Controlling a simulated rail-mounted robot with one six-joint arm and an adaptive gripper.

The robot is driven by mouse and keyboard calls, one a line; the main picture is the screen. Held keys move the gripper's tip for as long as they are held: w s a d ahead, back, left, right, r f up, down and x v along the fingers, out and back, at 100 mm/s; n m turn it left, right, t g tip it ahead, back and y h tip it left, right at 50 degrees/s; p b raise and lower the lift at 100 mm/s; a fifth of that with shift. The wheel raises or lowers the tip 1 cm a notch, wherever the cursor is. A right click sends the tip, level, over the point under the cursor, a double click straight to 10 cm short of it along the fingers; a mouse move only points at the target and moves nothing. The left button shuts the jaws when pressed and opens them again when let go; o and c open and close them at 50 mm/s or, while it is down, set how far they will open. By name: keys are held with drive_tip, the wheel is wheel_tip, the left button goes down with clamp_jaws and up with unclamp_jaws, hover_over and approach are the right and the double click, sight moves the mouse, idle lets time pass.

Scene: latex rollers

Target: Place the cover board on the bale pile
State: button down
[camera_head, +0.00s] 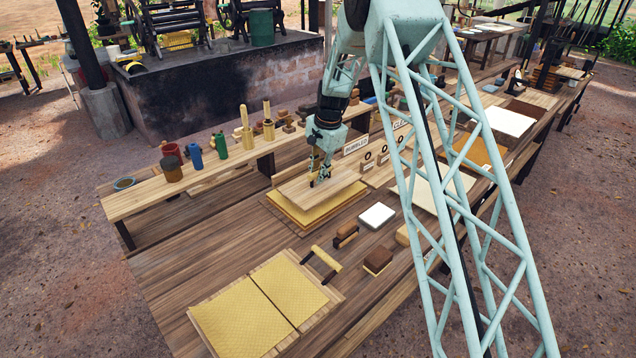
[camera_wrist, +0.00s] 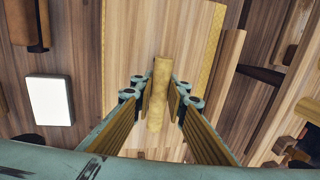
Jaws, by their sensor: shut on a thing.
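The cover board (camera_head: 343,190) is a pale wooden panel, and it fills the middle of the wrist view (camera_wrist: 132,45). Its upright handle (camera_wrist: 158,95) stands between my fingers. My gripper (camera_head: 317,181) is shut on this handle, with a finger on each side; it also shows in the wrist view (camera_wrist: 158,100). The bale pile (camera_head: 303,216) shows yellow textured sheet under the board's front edges. A thin yellow strip (camera_wrist: 207,50) shows along the board's right edge in the wrist view. The board looks level over the pile; I cannot tell whether it touches.
Two yellow sheets (camera_head: 245,310) lie on a board at the table's front. A roller (camera_head: 325,260), a brown block (camera_head: 377,261) and a white slab (camera_head: 377,216) lie nearby. Bottles (camera_head: 195,156) stand on the raised shelf (camera_head: 140,199) behind. Bare table (camera_head: 215,250) lies front left of the pile.

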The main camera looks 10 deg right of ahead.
sight(322, 186)
drive_tip(key=shift+f, duration=0.1)
idle(0.3)
drive_tip(key=shift+f, duration=1.65)
drive_tip(key=shift+f, duration=0.1)
drive_tip(key=c, duration=2.6)
unclamp_jaws()
drive_tip(key=shift+o, duration=0.2)
wheel_tip(322, 186, up, 12)
drive_tip(key=s+d, duration=0.1)
drive_tip(key=s, duration=0.1)
drive_tip(key=shift+d, duration=0.1)
